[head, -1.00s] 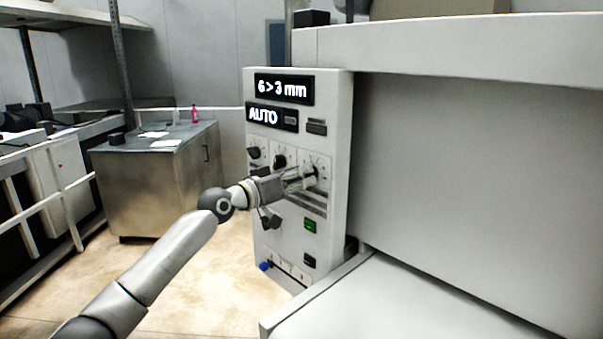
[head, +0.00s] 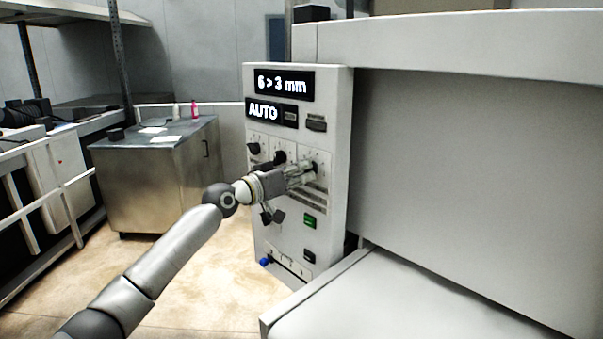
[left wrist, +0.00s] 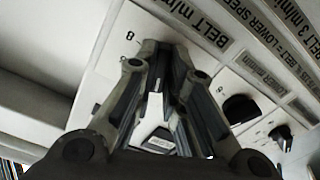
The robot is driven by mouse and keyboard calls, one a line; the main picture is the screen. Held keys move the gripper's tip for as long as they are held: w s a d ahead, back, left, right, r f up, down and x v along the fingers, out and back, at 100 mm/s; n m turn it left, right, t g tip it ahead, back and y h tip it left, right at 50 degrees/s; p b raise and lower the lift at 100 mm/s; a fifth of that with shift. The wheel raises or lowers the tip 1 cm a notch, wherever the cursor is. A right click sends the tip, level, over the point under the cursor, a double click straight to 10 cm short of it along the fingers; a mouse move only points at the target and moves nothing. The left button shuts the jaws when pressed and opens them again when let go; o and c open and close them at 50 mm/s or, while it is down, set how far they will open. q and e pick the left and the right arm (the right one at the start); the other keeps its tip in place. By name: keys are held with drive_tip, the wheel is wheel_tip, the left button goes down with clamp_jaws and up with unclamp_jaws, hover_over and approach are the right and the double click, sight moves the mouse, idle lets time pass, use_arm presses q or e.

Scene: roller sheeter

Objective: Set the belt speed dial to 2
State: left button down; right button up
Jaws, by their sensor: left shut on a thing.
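The control panel (head: 298,235) has a row of three dials under its displays. The belt dial is the rightmost one (head: 313,167), beside the label "BELT m/min" (left wrist: 186,22) in the left wrist view. My left gripper (head: 307,170) reaches it from the left and is shut on its knob. In the left wrist view the fingers (left wrist: 160,58) close over the dial and hide most of the knob, so its pointer setting cannot be read. A printed 8 shows beside the fingers. My right gripper is not in view.
Two other dark knobs (head: 279,157) (head: 253,149) sit close to the left of the gripper. A green button (head: 309,221) and a blue knob (head: 265,262) are lower on the panel. The machine's belt bed (head: 420,305) lies to the right.

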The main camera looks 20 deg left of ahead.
use_arm(q)
drive_tip(key=shift+n, duration=0.3)
drive_tip(key=shift+n+p, duration=5)
drive_tip(key=shift+n, duration=2.6)
drive_tip(key=c, duration=1.5)
unclamp_jaws()
drive_tip(key=v, duration=1.2)
